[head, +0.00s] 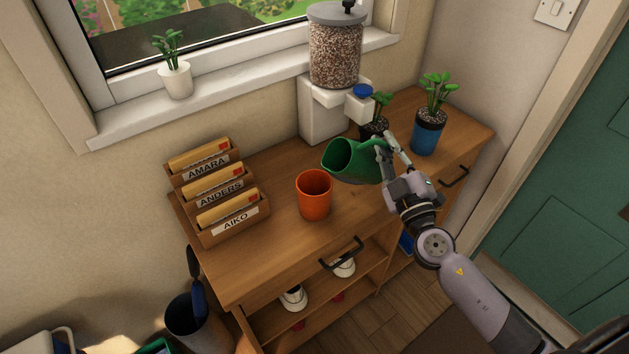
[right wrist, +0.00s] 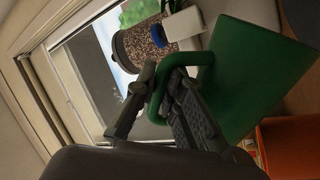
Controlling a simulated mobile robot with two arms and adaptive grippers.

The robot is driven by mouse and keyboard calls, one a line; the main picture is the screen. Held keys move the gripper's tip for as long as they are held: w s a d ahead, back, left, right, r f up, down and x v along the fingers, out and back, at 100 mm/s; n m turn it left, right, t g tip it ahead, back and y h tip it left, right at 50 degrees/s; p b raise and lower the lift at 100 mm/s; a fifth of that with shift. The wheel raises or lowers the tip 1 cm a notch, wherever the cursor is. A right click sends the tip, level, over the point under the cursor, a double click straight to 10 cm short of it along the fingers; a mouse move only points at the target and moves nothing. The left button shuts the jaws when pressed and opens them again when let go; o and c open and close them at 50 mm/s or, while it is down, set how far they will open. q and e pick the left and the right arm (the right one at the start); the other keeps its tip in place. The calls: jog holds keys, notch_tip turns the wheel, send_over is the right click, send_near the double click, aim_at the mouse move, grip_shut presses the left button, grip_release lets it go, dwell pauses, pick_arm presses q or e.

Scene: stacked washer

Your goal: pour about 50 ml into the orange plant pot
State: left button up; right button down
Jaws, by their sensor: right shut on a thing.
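The orange plant pot (head: 314,199) stands upright on the wooden cabinet top, and no plant shows in it. My right gripper (head: 385,150) is shut on the handle of a green watering jug (head: 356,164). The jug is tilted, its open mouth facing left, up and to the right of the pot in the head view. No stream of water shows, and the water level inside cannot be told. In the right wrist view my right gripper (right wrist: 165,92) grips the green handle (right wrist: 204,75), and the orange pot (right wrist: 290,148) shows at lower right, partly hidden by the jug. My left gripper is not in view.
A dispenser (head: 334,58) stands behind the jug. A potted plant (head: 376,125) is just behind the gripper, and a blue-potted plant (head: 428,133) is right of it. Letter holders (head: 235,218) stand left of the orange pot. The cabinet top (head: 260,262) in front is bare.

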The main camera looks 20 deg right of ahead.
jog(key=shift+d+m, duration=0.15)
jog(key=shift+m, duration=0.45)
jog(key=f+m, duration=0.1)
jog(key=d+f+m+h+b, duration=0.1)
jog(key=f, duration=0.1)
jog(key=w+d+f+m+g+b, duration=0.1)
jog(key=f+m, duration=0.1)
jog(key=shift+w+d+f+m+g+h+p, duration=0.15)
jog(key=shift+d+f+m+g+p, duration=0.25)
jog(key=shift+f+m+p, duration=0.5)
jog(key=shift+w+d+f+m+g+h+p, duration=0.1)
jog(key=shift+w+d+f+m+g+p, duration=0.3)
jog(key=shift+m, duration=0.75)
jog(key=shift+w+d+f+m+g+h+p, duration=0.1)
jog(key=shift+d+f+m+g+p, duration=0.1)
jog(key=shift+d+f+m+p, duration=0.55)
jog(key=shift+a+m, duration=0.2)
jog(key=shift+m, duration=0.1)
